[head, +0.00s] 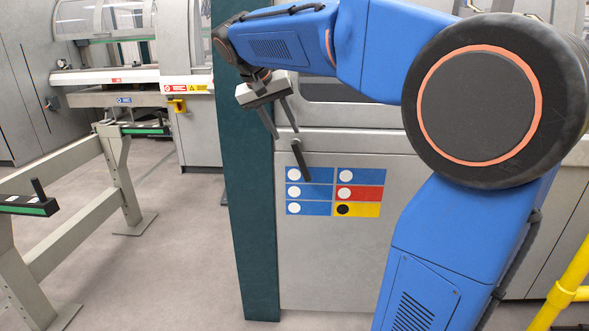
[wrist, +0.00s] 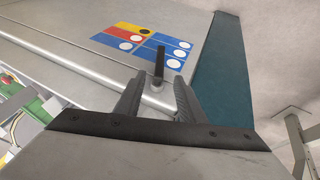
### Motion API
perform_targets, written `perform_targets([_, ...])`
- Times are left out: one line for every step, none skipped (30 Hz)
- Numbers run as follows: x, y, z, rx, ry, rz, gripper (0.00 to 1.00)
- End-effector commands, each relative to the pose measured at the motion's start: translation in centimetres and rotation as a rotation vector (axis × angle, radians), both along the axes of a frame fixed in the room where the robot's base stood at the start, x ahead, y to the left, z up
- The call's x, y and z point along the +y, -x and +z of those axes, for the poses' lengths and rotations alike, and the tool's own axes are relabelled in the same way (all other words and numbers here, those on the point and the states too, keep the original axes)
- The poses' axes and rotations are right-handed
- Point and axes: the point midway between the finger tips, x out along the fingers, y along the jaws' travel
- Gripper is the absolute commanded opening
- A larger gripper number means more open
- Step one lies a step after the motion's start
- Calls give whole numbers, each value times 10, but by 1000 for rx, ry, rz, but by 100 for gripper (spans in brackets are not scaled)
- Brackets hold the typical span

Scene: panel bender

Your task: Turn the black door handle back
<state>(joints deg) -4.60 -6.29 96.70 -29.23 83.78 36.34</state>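The black door handle (head: 302,163) is a short dark bar on the grey cabinet door (head: 330,250), just above the coloured label panel. In the head view it hangs slanted, its lower end toward the right. In the wrist view the handle (wrist: 159,66) stands up between and just beyond my fingertips. My gripper (head: 288,134) is open, its two fingers pointing down at the upper end of the handle. The wrist view shows a gap between the fingers (wrist: 158,84), with nothing clamped. Whether a finger touches the handle cannot be told.
A dark green post (head: 250,200) stands directly left of the door. The label panel (head: 333,192) has blue, red and yellow fields. A yellow rail (head: 570,285) is at the lower right. A grey frame (head: 70,230) stands at left, with bare floor (head: 170,260) between.

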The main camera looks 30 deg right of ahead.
Motion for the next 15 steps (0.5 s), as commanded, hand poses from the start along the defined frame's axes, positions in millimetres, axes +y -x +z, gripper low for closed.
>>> perform_targets([-1, -1, -1, 1, 1, -3, 36])
perform_targets([-2, -1, -3, 1, 2, -3, 36])
perform_targets([-4, -2, -5, 1, 2, -3, 36])
perform_targets([-5, -2, -8, 1, 2, -3, 36])
perform_targets([-7, -3, -11, 1, 1, -3, 36])
perform_targets([-10, -3, -16, 2, 1, -3, 36])
perform_targets([-12, -3, -20, 3, 1, -4, 36])
perform_targets([-14, -4, -24, 2, 1, -3, 36])
perform_targets([-17, -5, -30, 3, 1, -4, 36])
perform_targets([-20, -6, -35, 3, 1, -3, 36])
perform_targets([-22, -7, -40, 2, 1, -3, 36])
perform_targets([-26, -7, -46, 3, 1, -4, 36])
perform_targets([-29, -8, -51, 3, 1, -3, 36])
perform_targets([-31, -9, -56, 3, 1, -3, 36])
perform_targets([-34, -10, -61, 3, 1, -3, 36])
